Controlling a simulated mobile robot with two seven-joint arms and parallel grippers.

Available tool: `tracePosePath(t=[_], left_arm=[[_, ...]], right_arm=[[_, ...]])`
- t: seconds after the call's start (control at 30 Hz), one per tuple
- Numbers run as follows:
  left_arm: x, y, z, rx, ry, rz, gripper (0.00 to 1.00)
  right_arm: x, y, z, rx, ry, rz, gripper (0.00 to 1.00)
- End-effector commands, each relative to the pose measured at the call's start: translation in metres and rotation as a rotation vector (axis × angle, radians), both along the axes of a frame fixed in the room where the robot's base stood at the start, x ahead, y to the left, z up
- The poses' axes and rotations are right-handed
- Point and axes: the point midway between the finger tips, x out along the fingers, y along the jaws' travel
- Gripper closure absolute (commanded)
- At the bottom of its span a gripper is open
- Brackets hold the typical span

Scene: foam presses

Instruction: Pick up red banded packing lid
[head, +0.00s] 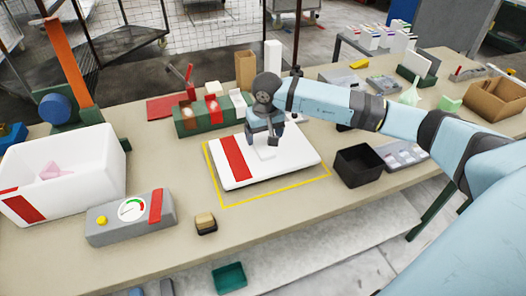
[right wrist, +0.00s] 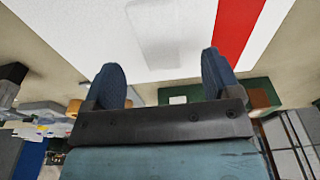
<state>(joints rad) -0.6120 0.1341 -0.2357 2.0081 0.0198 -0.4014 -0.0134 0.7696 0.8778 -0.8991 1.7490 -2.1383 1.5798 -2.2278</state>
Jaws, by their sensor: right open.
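The packing lid (head: 290,155) is a flat white slab with a red band across its left part and a small raised grip near its middle. It lies flat on the table inside a yellow outline. In the right wrist view the white lid (right wrist: 90,35) fills the upper part, with the grip between and beyond my fingers and the red band at right. My right gripper (head: 266,138) is over the lid by the grip, open with nothing between its fingers (right wrist: 162,75). The gripper partly hides the lid's far edge; contact cannot be told. My left gripper is not in view.
A white foam box (head: 95,160) with a red patch stands at left, behind a grey gauge box (head: 130,217). A green holder (head: 190,125) is behind the lid. A black bin (head: 359,165) stands close on the right.

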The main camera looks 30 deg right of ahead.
Motion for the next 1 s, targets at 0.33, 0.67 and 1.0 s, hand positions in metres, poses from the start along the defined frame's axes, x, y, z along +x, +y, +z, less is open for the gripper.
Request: tracePosePath(t=[0.33,0.67,1.0], left_arm=[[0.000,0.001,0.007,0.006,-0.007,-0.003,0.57],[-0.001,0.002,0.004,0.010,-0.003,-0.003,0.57],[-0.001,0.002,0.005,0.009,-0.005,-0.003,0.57]], right_arm=[[0.007,-0.002,-0.044,0.001,0.002,0.000,0.17],[0.007,-0.002,-0.044,0.001,0.001,0.000,0.47],[0.008,-0.003,-0.044,0.001,0.001,0.000,0.71]])
